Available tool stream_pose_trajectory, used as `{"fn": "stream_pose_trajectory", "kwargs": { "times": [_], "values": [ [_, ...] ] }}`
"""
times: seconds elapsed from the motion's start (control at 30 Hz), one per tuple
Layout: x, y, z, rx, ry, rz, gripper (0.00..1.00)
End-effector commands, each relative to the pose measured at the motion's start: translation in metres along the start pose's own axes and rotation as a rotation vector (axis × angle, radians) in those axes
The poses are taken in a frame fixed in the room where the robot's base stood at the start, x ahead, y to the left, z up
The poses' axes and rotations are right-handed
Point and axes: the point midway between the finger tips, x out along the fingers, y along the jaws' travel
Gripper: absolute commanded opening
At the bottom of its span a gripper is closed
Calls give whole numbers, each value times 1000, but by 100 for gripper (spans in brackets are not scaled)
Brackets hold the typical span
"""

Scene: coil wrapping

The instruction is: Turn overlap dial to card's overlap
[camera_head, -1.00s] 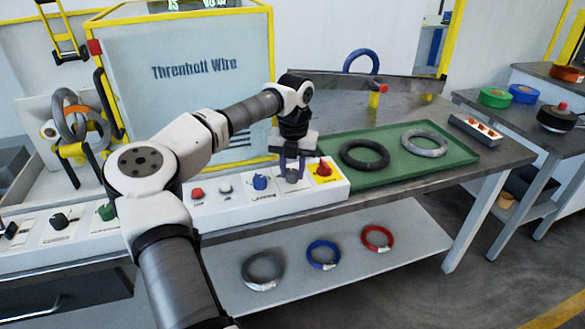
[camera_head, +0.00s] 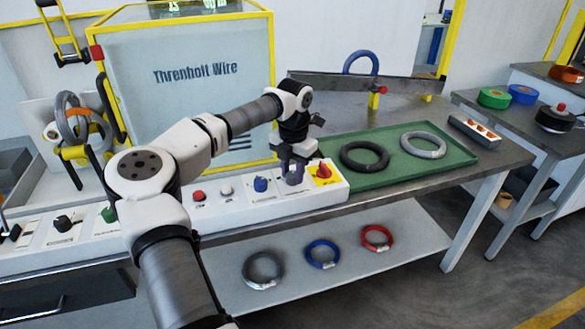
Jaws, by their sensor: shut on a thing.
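My gripper (camera_head: 293,166) points down at the right part of the white control panel (camera_head: 315,196). It is shut on a grey-purple dial (camera_head: 294,178), which its fingers partly cover. I cannot read this dial's label or pointer. A blue dial (camera_head: 260,184) stands just left of it, and a red knob on a yellow plate (camera_head: 323,172) just right. A black dial (camera_head: 63,222) and a green dial (camera_head: 109,214) are farther left on the panel. I cannot make out a card with an overlap value.
A green tray (camera_head: 455,160) with a black coil (camera_head: 364,156) and a grey coil (camera_head: 423,145) lies right of the panel. A red button (camera_head: 199,195) and a pale button (camera_head: 226,192) stand left of the blue dial. The glass-sided machine (camera_head: 190,110) rises behind.

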Motion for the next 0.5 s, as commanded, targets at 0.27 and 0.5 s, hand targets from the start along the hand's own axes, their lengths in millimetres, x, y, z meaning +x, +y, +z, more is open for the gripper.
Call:
{"fn": "stream_pose_trajectory", "kwargs": {
  "times": [0.27, 0.5],
  "values": [
    [-2, 0, 1, 255, -10, 1, 7],
    [-2, 0, 1, 437, -15, 1, 7]
  ]
}}
